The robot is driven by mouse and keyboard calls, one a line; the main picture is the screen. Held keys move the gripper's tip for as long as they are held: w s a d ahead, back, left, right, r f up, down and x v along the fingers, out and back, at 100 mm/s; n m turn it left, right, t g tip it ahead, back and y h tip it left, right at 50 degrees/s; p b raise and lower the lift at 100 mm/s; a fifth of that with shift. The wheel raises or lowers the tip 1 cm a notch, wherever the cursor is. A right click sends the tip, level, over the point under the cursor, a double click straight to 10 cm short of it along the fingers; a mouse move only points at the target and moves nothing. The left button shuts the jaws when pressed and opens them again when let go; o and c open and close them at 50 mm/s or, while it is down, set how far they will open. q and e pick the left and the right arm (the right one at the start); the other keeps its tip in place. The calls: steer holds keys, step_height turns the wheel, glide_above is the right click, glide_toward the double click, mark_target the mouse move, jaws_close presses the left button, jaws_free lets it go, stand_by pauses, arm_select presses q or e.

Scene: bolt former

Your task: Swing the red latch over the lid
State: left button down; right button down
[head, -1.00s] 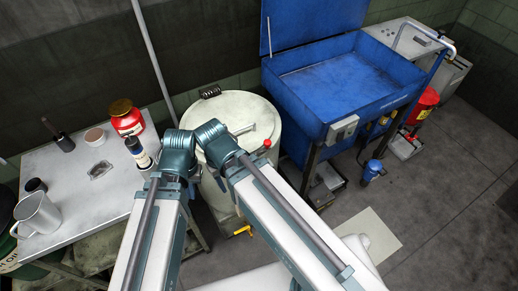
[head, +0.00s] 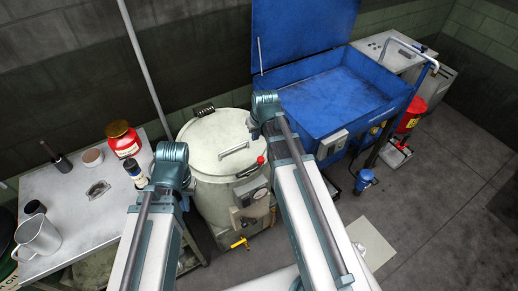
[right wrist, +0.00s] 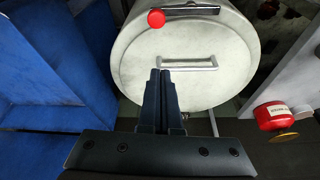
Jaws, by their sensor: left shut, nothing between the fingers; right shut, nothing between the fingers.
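The white round drum lid (head: 209,130) lies closed on its drum, with a bar handle (head: 234,150) on top. The latch's red knob (head: 261,160) is at the lid's front right rim. In the right wrist view the red knob (right wrist: 156,19) shows near the far rim, beside a grey bar (right wrist: 192,10); I cannot tell if they join. My right gripper (right wrist: 162,73) is shut and empty, its fingertips appearing just short of the lid handle (right wrist: 188,64) and apart from the knob. In the head view my left arm stands left of the drum; its gripper fingers are hidden.
A blue wash basin (head: 345,95) with a raised lid stands right of the drum. A grey table (head: 75,215) at left carries a red jar (head: 124,142), a dark bottle (head: 137,175) and a metal mug (head: 38,237). A yellow valve handle (head: 240,243) is low on the drum.

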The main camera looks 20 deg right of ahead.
steer(key=shift+w+d+r, duration=0.15)
steer(key=shift+w+d, duration=0.15)
steer(key=shift+d, duration=0.35)
steer(key=b+x, duration=1)
steer(key=shift+w+f, duration=0.1)
steer(key=shift+f, duration=0.15)
steer(key=s, duration=0.4)
steer(key=shift+d, duration=0.1)
